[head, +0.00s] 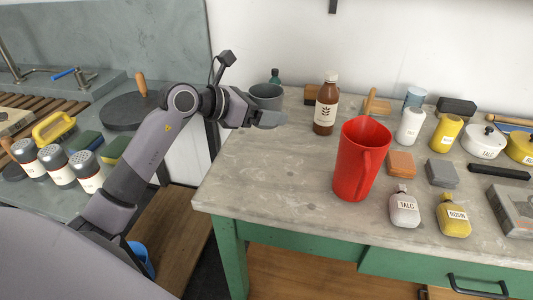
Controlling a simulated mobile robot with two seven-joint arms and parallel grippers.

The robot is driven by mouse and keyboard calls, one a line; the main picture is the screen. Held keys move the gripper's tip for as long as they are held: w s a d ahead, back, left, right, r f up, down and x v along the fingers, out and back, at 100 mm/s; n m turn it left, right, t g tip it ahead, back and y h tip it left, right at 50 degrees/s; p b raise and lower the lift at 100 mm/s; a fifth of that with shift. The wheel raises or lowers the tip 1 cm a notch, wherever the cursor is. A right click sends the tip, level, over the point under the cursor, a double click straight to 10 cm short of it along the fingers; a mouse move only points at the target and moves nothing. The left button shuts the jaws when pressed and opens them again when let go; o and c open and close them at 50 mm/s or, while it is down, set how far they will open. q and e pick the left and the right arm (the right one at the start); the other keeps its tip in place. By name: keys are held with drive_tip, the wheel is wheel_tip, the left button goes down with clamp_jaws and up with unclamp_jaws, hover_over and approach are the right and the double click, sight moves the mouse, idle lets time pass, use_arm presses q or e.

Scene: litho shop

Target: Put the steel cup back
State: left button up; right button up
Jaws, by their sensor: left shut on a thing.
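A grey steel cup (266,91) is at the back left corner of the green-legged table (245,165), upright, with its open rim up. My left gripper (268,118) is shut on the cup from the near side and hides its lower part. I cannot tell whether the cup's base touches the tabletop. My right gripper is not in view.
A small green bottle (275,76) stands behind the cup, and a brown bottle (326,106) to its right. A red jug (360,160) stands mid-table. Talc and rosin containers crowd the right. The front left tabletop is clear.

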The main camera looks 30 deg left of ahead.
use_arm(q)
hover_over(265, 166)
wheel_tip(265, 166, down, 8)
drive_tip(key=shift+w+f, duration=0.1)
drive_tip(key=shift+f, duration=2.4)
drive_tip(key=shift+b, duration=0.3)
drive_tip(key=shift+f, duration=0.15)
drive_tip(key=o, duration=1.1)
drive_tip(key=shift+r, duration=0.2)
drive_tip(key=b+v, duration=0.1)
drive_tip(key=v, duration=0.9)
drive_tip(key=shift+s, duration=0.25)
drive_tip(key=shift+s+a+r, duration=0.35)
drive_tip(key=shift+s+a, duration=0.05)
drive_tip(key=shift+s, duration=0.15)
